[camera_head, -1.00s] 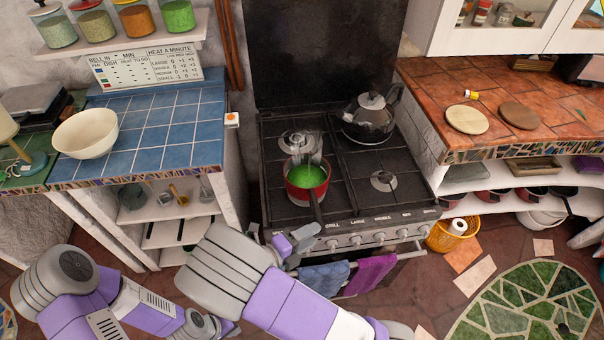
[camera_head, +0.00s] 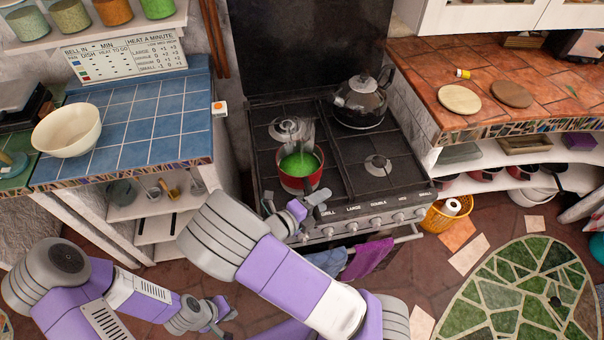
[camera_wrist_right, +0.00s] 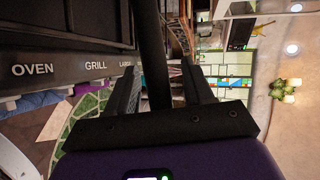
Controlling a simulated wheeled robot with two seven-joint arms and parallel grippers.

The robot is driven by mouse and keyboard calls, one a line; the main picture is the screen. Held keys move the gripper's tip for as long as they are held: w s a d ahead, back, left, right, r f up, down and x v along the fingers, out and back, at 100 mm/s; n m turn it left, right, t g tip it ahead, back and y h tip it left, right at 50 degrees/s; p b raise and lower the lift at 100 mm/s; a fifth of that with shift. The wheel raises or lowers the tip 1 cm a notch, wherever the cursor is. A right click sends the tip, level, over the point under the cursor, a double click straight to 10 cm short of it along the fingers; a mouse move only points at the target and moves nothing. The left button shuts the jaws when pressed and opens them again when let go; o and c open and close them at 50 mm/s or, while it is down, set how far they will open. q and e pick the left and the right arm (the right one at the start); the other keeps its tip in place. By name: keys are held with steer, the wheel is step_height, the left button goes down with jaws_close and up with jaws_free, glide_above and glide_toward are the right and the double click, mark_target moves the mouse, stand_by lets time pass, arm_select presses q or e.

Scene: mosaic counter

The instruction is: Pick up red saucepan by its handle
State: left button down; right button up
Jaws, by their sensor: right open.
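The red saucepan (camera_head: 297,182) stands on the front left burner of the stove, with green contents inside. Its handle points to the front and is mostly hidden behind my right gripper (camera_head: 311,203) in the head view. In the right wrist view, the black handle (camera_wrist_right: 152,55) runs between the two fingers of the open right gripper (camera_wrist_right: 165,82), with gaps at its sides. I cannot tell whether a finger touches it. My left gripper (camera_head: 222,313) hangs low in front of the left counter, away from the pan. Its jaw state is unclear.
A black kettle (camera_head: 361,101) stands on the back right burner. Stove knobs (camera_head: 352,226) and a rail with blue and purple towels (camera_head: 368,258) lie below the right gripper. A blue-tiled counter (camera_head: 150,125) with a cream bowl (camera_head: 67,131) is at left.

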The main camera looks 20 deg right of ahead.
jaws_close()
stand_by(1.4)
